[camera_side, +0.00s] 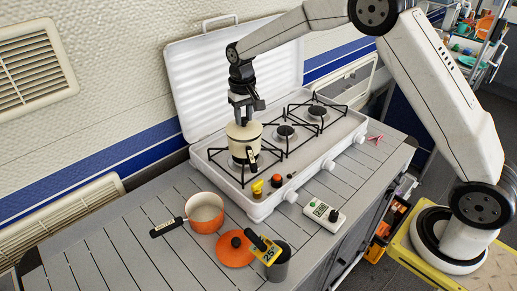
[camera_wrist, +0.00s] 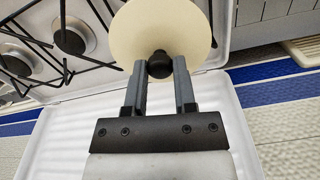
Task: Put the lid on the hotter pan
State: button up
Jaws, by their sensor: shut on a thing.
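My gripper (camera_side: 245,103) is above the left burner of the stove, pointing down. In the wrist view its fingers (camera_wrist: 159,75) are shut on the black knob (camera_wrist: 159,65) of a cream lid (camera_wrist: 135,32). In the side view the cream lid (camera_side: 243,131) is at the top of a cream pan (camera_side: 239,147) with a black handle; I cannot tell whether it rests on the rim or hovers just above. An orange pan (camera_side: 206,225) stands open on the slatted counter, its handle bearing a small label. An orange lid (camera_side: 231,256) with a black knob lies beside it.
A dark cup (camera_side: 279,268) holds a black-and-yellow device (camera_side: 266,252) reading about 25°. A white controller (camera_side: 324,213) lies in front of the stove. Two burners (camera_side: 286,132) to the right are empty. The raised white stove cover (camera_side: 198,75) stands close behind my gripper.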

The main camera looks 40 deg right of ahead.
jog(key=o, duration=1.3)
jog(key=shift+o, duration=0.2)
jog(key=shift+r, duration=0.2)
jog(key=shift+r, duration=2.35)
grip_shut()
